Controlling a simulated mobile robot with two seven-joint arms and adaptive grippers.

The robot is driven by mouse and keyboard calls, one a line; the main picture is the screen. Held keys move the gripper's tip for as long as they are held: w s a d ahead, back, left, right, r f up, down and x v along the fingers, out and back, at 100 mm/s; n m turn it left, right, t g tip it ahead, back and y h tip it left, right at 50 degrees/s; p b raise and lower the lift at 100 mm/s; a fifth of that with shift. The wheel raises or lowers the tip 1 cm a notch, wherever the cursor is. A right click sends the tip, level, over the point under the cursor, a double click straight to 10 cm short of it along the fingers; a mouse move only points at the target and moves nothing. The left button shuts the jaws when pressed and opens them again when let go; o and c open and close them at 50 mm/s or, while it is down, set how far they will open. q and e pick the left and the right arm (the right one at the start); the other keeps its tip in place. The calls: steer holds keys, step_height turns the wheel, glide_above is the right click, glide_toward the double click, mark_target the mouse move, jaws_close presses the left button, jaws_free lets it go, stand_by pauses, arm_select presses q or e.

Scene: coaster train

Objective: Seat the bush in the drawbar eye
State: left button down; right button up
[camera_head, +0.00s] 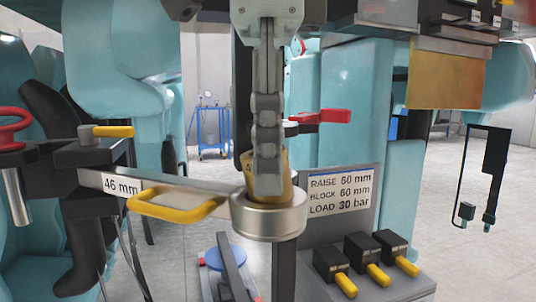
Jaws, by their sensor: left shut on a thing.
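My left gripper (268,188) comes down from the top centre, its fingers upright and shut on the brass-coloured bush (286,172). The bush shows on both sides of the fingers, with part of a dark mark on its left side. Its lower end is at the mouth of the drawbar eye (268,226), a thick silver ring. The ring's rim surrounds the bush's foot; how deep it sits I cannot tell. The fingers hide the bush's middle. My right gripper is not in view.
A grey bar labelled 46 mm (121,187) runs from a black block to the ring, with a yellow handle (172,207) in front. A sign (341,196) stands right, behind black blocks with yellow levers (376,274). A red handle (335,116) sits behind. Teal machinery surrounds the space.

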arm_select(q)
steer(key=c, duration=1.4)
jaws_free()
steer(key=shift+f, duration=0.45)
steer(key=shift+c, duration=0.2)
steer(key=o, duration=0.4)
steer(key=shift+w+d, duration=0.1)
steer(key=shift+r, duration=0.15)
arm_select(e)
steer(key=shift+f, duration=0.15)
arm_select(q)
step_height(320, 180, up, 12)
steer(key=p, duration=0.2)
steer(key=shift+r+p, duration=0.1)
steer(key=shift+p, duration=0.2)
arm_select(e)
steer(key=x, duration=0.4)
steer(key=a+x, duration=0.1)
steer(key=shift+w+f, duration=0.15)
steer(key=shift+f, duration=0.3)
